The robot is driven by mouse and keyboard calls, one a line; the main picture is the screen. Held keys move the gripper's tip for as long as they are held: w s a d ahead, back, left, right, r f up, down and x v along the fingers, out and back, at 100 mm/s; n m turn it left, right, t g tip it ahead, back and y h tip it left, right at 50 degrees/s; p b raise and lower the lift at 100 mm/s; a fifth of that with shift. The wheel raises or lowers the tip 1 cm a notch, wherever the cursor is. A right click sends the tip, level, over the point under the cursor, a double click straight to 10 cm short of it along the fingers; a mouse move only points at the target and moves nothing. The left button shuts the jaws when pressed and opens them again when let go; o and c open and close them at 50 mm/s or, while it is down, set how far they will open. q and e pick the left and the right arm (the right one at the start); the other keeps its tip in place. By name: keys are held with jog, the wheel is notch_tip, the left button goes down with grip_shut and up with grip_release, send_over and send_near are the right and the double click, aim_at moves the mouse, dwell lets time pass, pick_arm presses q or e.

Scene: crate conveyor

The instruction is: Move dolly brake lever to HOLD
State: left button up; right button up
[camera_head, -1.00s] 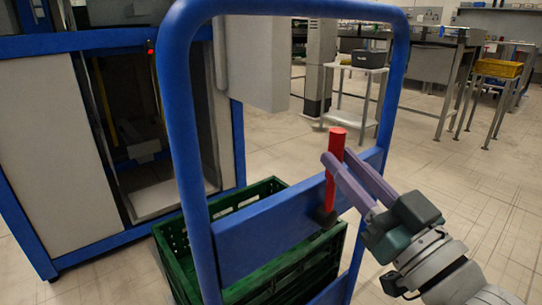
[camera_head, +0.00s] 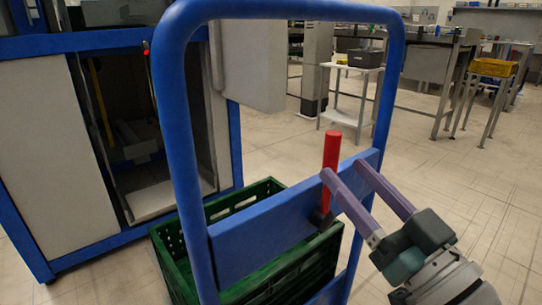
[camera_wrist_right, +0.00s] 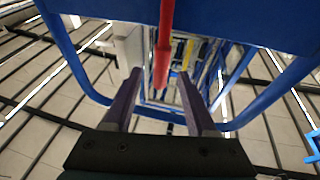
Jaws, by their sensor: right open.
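The red brake lever (camera_head: 331,150) stands nearly upright on a dark pivot on the blue cross plate (camera_head: 265,225) of the dolly's frame. No HOLD marking is readable. My right gripper (camera_head: 344,168) is open at the lever, its purple fingers reaching in from the lower right. My left gripper is out of view.
The dolly's blue tube handle (camera_head: 180,110) arches around the plate. A green crate (camera_head: 245,200) sits behind the plate. A blue-framed cabinet (camera_head: 40,140) stands at left. A small white cart (camera_head: 350,118) and benches are farther back. Floor to the right is clear.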

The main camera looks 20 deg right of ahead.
jog(key=v, duration=0.7)
jog(key=shift+s+p, duration=0.3)
jog(key=shift+s, duration=0.05)
jog(key=shift+d, duration=0.1)
